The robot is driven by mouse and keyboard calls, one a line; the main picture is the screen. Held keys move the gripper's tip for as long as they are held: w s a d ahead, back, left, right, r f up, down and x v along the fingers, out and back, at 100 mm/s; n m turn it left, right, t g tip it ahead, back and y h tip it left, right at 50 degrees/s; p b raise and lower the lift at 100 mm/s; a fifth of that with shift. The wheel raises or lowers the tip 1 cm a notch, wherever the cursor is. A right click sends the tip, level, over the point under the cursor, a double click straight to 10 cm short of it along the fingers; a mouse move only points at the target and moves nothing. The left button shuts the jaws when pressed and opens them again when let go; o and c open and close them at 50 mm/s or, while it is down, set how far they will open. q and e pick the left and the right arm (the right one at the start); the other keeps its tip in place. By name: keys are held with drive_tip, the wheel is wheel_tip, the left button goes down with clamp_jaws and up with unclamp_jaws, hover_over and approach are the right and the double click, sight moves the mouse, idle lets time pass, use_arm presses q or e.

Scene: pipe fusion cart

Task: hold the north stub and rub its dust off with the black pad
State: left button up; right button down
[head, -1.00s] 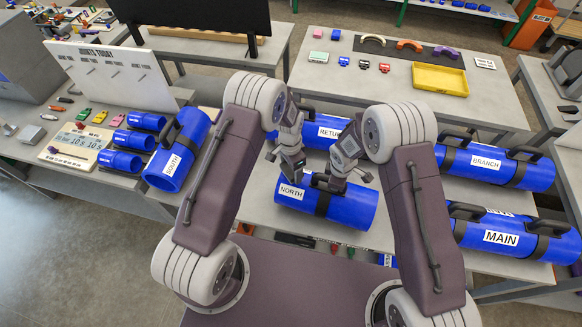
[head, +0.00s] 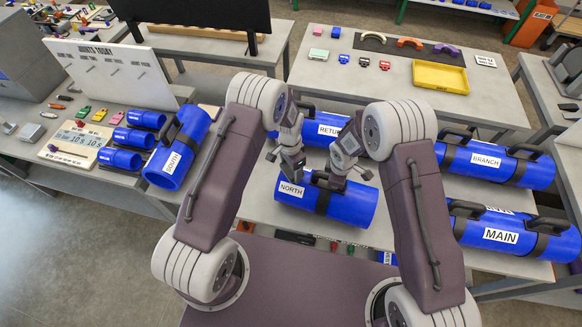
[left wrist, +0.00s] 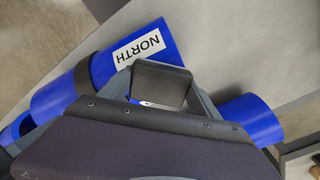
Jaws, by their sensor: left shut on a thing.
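The north stub (head: 347,207) is a blue pipe with a white NORTH label and a dark band, lying on the table in front of me. It also shows in the left wrist view (left wrist: 62,97). My left gripper (head: 291,172) is over the stub's left part, by the label. In the left wrist view it is shut on a dark block, which looks like the black pad (left wrist: 160,84), close to the label. I cannot tell whether the pad touches the stub. My right gripper (head: 343,181) is at the stub's top, near the band; its fingertips are too small to read. Dust is not distinguishable.
The RETURN pipe (head: 318,132) lies just behind the stub. The BRANCH (head: 495,166) and MAIN (head: 515,238) pipes lie to the right. A yellow tray (head: 440,79) is on the back table.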

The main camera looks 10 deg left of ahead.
use_arm(q)
drive_tip(key=shift+f, duration=0.45)
use_arm(e)
drive_tip(key=shift+s+f, duration=0.1)
drive_tip(key=shift+s, duration=0.05)
